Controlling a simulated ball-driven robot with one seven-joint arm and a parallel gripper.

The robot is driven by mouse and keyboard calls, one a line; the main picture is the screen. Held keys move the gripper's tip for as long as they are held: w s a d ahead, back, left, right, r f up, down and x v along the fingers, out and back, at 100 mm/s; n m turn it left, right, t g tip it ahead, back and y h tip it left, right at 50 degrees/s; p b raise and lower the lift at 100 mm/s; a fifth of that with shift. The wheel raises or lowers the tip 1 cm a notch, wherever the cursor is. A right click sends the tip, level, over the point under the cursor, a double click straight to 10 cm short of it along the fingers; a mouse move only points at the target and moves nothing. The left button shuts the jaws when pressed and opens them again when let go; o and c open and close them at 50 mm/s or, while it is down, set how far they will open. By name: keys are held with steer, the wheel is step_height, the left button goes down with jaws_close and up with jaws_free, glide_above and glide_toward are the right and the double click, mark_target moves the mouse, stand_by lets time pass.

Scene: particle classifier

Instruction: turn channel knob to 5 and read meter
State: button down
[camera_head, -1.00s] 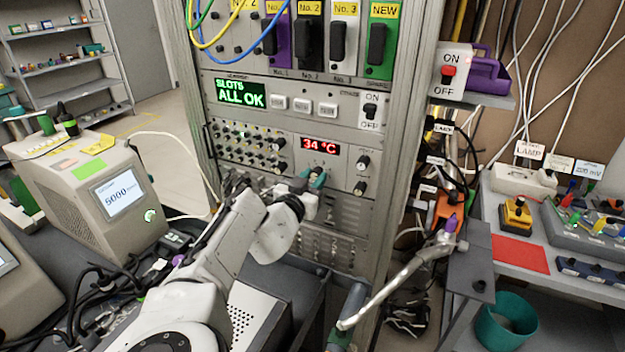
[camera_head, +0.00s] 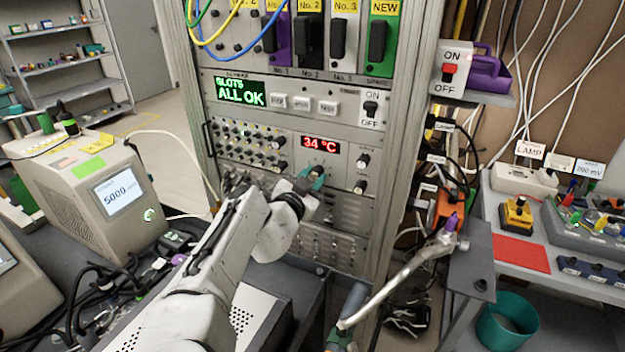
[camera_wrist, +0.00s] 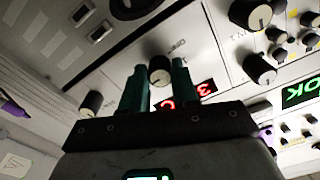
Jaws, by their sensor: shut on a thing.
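The meter (camera_head: 320,145) on the rack panel shows red digits reading 34 °C. My gripper (camera_head: 314,178) is at the panel just below this display. In the wrist view, its two teal fingers (camera_wrist: 161,84) stand on either side of a dark knob (camera_wrist: 160,68) with a pale face and are shut on it. The knob has a small pointer mark, but the numbers around it are too small to read. The knob is mostly hidden in the head view. The red digits show upside down and partly hidden behind a finger in the wrist view (camera_wrist: 192,94).
Two more knobs (camera_head: 362,160) sit right of the display, and a grid of small knobs (camera_head: 250,145) lies to its left. A green screen (camera_head: 240,91) reads SLOTS ALL OK. An ON/OFF switch (camera_head: 371,108) is above right. A metal lever (camera_head: 400,285) stands at the lower right.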

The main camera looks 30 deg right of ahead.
steer(key=m, duration=0.5)
steer(key=shift+b, duration=0.4)
steer(key=shift+m, duration=0.3)
steer(key=c, duration=0.8)
jaws_free()
steer(key=shift+c, duration=0.2)
steer(key=shift+a, duration=0.1)
steer(key=b+v, duration=0.1)
steer(key=v, duration=0.9)
steer(key=shift+s+a, duration=0.25)
steer(key=shift+f, duration=0.1)
